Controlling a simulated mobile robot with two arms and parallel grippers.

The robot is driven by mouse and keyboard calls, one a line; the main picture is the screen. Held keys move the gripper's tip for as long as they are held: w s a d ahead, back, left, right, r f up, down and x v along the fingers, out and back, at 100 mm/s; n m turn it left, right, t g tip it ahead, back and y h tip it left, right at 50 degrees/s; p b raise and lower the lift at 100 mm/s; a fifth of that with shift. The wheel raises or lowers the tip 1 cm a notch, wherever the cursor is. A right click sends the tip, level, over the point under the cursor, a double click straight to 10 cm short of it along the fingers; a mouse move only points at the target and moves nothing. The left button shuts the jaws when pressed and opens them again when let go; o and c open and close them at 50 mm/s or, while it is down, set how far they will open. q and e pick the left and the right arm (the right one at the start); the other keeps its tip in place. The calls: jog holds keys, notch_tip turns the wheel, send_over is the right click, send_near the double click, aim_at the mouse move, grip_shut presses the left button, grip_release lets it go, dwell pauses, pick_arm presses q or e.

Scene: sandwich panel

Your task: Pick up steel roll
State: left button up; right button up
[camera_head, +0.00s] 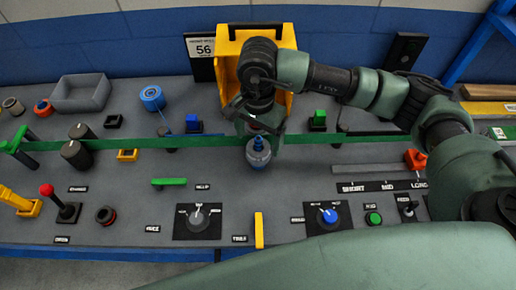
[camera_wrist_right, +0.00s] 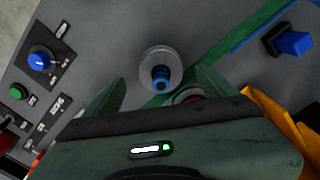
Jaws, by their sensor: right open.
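A grey roll with a blue core, which looks like the steel roll (camera_head: 258,153), stands on the grey panel near the middle in the head view. In the right wrist view the roll (camera_wrist_right: 152,60) shows from above, ahead of and between the two green fingers. My right gripper (camera_head: 258,124) hangs over the roll, pointing down. Its fingers (camera_wrist_right: 160,84) are apart in the right wrist view, with nothing held. I cannot tell whether the fingertips reach the roll's sides. My left gripper is not in view.
A green strip (camera_head: 210,141) runs across the panel beside the roll. A yellow bin (camera_head: 228,68) stands behind the gripper. A blue roll (camera_head: 152,98) and a grey tray (camera_head: 80,92) are at the left. Knobs, including a blue one (camera_head: 330,215), line the front.

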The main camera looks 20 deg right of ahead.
aim_at(258, 147)
notch_tip(258, 147, down, 4)
jog(key=shift+r+p, duration=0.15)
jog(key=shift+p, duration=0.7)
jog(key=shift+w+f, duration=0.1)
jog(key=shift+f, duration=0.35)
jog(key=shift+c, duration=0.4)
jog(key=c, duration=1.8)
jog(key=shift+o, duration=0.2)
jog(key=shift+r, duration=0.1)
jog(key=shift+w+r, duration=0.1)
jog(key=shift+r, duration=0.5)
notch_tip(258, 147, up, 19)
jog(key=b, duration=0.4)
jog(key=shift+f, duration=0.15)
